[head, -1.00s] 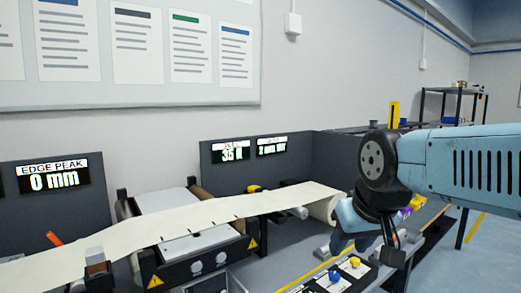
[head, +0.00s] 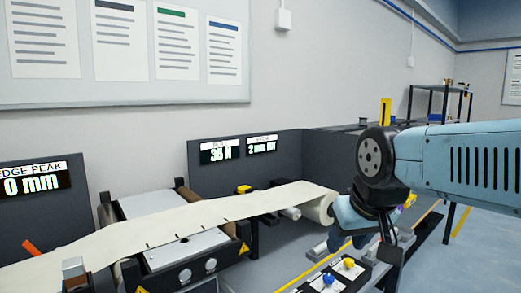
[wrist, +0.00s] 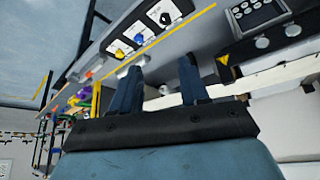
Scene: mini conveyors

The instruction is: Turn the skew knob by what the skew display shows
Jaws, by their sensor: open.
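A panel (head: 312,287) at the bottom right of the head view carries a blue knob (head: 328,279) and a yellow knob (head: 349,264). My gripper (head: 349,242) is open and empty, above and behind the panel, apart from the knobs. Its fingers (wrist: 160,78) also show in the wrist view.
A pale web (head: 180,227) runs over rollers to a roll (head: 318,208) close beside my gripper. The left small display (head: 221,153) reads about 35 N. The edge peak display (head: 35,183) reads 0 mm. A dark partition (head: 345,155) stands behind.

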